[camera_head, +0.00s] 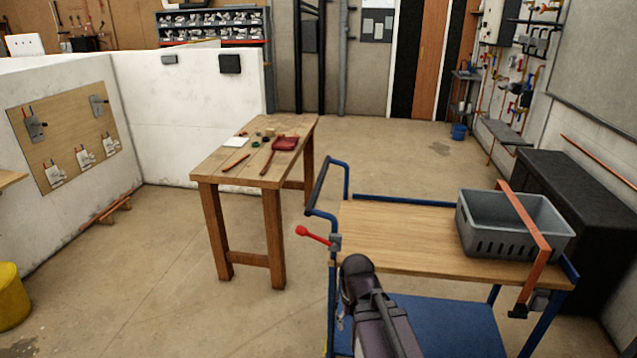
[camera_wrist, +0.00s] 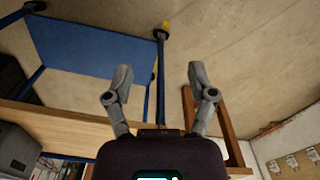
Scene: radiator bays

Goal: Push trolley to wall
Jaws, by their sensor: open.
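The trolley has a wooden top (camera_head: 400,232), a blue frame and a blue lower shelf (camera_head: 440,325). Its blue handle (camera_head: 318,187) rises at the left end. A red-knobbed lever (camera_head: 303,231) sticks out from the left post. My arm crosses in front of the trolley's left end; its fingers cannot be made out in the head view. In the wrist view my gripper (camera_wrist: 160,72) is open and empty, its fingers apart. A blue trolley post (camera_wrist: 161,95) shows between them; I cannot tell the depth gap. The lower shelf (camera_wrist: 95,45) also shows there.
A grey crate (camera_head: 475,238) under an orange strap (camera_head: 525,225) stands on the trolley's right end. A wooden workbench (camera_head: 215,170) with tools is left of it. White low walls (camera_head: 190,105) stand at left. A black bench (camera_head: 575,195) is close right.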

